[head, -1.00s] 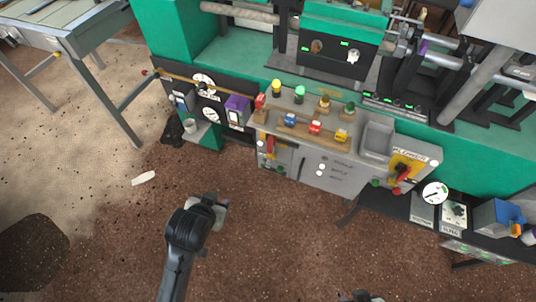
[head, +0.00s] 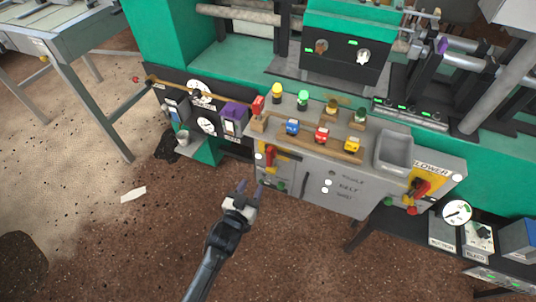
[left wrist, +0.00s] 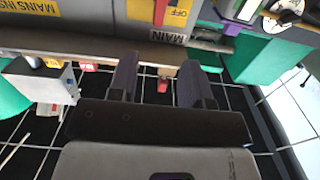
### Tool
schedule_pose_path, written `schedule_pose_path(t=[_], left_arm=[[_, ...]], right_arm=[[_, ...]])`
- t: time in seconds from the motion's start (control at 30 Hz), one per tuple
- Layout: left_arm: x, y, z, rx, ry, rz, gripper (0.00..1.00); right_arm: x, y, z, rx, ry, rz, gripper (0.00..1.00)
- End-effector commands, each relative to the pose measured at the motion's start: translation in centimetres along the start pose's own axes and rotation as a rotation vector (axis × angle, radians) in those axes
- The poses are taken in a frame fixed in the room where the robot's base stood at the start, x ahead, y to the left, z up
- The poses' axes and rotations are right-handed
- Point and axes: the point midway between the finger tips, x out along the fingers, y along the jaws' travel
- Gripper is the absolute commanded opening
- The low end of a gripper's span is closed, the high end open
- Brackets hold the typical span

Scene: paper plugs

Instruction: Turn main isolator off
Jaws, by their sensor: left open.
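The main isolator is a red handle on a yellow plate (head: 268,155) at the left end of the grey control panel in the head view. In the left wrist view, a red handle (left wrist: 160,12) crosses a yellow plate marked OFF, above a MAIN label. My left gripper (head: 250,188) is open and empty, below and slightly left of the isolator and apart from it. In the left wrist view, its two dark fingers (left wrist: 157,78) stand apart below the MAIN label. My right gripper is not in view.
A second red handle on yellow (head: 421,188), marked BLOWER, is at the panel's right end. Blue, red and yellow blocks (head: 322,135) sit on the panel's wooden rails. A purple box (head: 233,117) stands left of the panel. The brown floor before it is open.

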Motion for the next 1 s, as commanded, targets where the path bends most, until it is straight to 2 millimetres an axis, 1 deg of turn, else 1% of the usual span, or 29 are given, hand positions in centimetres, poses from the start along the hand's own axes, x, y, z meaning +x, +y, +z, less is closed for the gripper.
schedule_pose_path(t=[0.17, 0.27, 0.5, 0.7, 0.83, 1.0], left_arm=[[1.5, 0.1, -0.1, -0.018, 0.016, 0.003, 0.45], [3.1, 0.1, 0.0, -0.016, 0.016, 0.003, 0.45], [7.7, 0.1, 0.1, -0.016, 0.014, 0.002, 0.45], [10.9, 0.1, -0.1, -0.016, 0.013, 0.002, 0.45], [12.3, 0.1, -0.1, -0.016, 0.013, 0.002, 0.45], [13.4, 0.1, -0.3, -0.015, 0.012, 0.002, 0.45]], right_arm=[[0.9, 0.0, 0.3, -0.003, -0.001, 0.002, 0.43], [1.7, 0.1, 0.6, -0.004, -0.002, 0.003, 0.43], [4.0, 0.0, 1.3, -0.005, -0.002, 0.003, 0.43], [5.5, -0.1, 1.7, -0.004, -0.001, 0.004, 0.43], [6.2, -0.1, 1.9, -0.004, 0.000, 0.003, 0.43], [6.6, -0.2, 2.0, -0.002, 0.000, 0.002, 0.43]])
